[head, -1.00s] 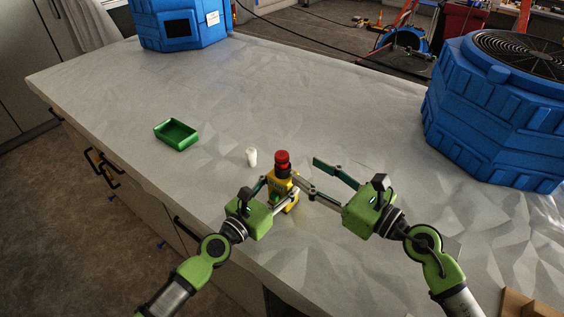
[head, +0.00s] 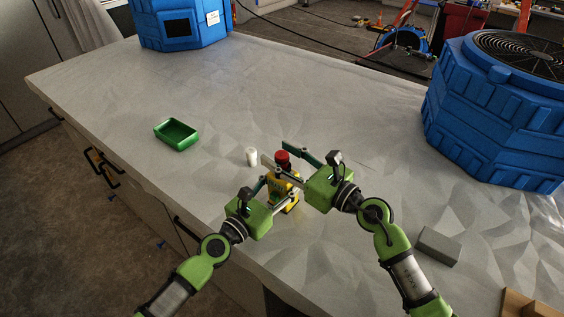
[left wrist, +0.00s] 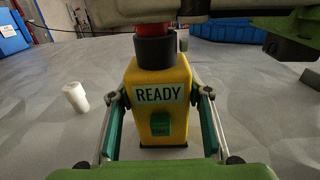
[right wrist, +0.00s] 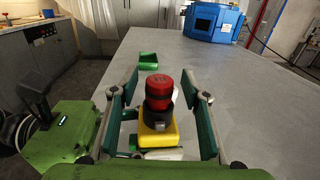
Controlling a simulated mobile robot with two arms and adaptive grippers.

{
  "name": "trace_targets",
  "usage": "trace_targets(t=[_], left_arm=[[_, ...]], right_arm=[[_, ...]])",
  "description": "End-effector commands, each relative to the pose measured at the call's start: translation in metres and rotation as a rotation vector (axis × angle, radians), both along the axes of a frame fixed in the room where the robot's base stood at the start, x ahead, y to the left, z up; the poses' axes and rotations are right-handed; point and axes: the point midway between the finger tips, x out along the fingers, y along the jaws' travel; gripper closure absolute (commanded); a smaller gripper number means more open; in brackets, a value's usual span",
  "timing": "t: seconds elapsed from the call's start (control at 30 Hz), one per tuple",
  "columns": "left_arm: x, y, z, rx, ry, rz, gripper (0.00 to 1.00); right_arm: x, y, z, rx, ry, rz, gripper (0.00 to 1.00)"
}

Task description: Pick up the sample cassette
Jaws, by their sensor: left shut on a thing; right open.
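A yellow device (head: 272,187) with a READY label (left wrist: 159,94), a green button (left wrist: 160,124) and a red cap (head: 282,155) in a black collar stands upright on the counter. My left gripper (head: 280,192) is shut on its yellow body, one finger on each side. My right gripper (head: 283,158) is open, its fingers on either side of the red cap (right wrist: 159,87), with gaps visible in the right wrist view. A small white cylinder (head: 251,156) stands just beyond the device. No part is labelled as a sample cassette; I cannot tell which thing it is.
A green tray (head: 166,140) sits farther left on the grey counter (head: 300,90). A grey block (head: 437,247) lies beside my right arm. Large blue housings stand at the back left (head: 180,30) and right (head: 490,120). The counter's middle is clear.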

Motion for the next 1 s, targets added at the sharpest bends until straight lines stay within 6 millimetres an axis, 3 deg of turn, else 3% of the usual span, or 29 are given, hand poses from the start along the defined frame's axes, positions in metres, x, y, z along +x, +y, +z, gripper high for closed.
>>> trace_targets(t=[0.03,0.13,0.17,0.57,1.0], left_arm=[[0.0,0.0,0.001,-0.001,-0.001,0.0,0.8],[0.0,0.0,0.001,-0.001,-0.001,0.0,0.8],[0.0,0.0,0.001,-0.001,-0.001,0.0,0.8],[0.0,0.0,0.001,-0.001,-0.001,0.001,0.8],[0.0,0.0,0.001,-0.001,-0.001,0.0,0.8]], right_arm=[[0.0,0.0,0.0,0.0,0.0,0.0,0.63],[0.0,0.0,0.0,0.0,0.0,0.0,0.89],[0.0,0.0,0.0,0.0,0.0,0.0,0.93],[0.0,0.0,0.007,-0.001,-0.004,0.001,0.96],[0.0,0.0,0.085,0.001,-0.006,0.001,0.96]])
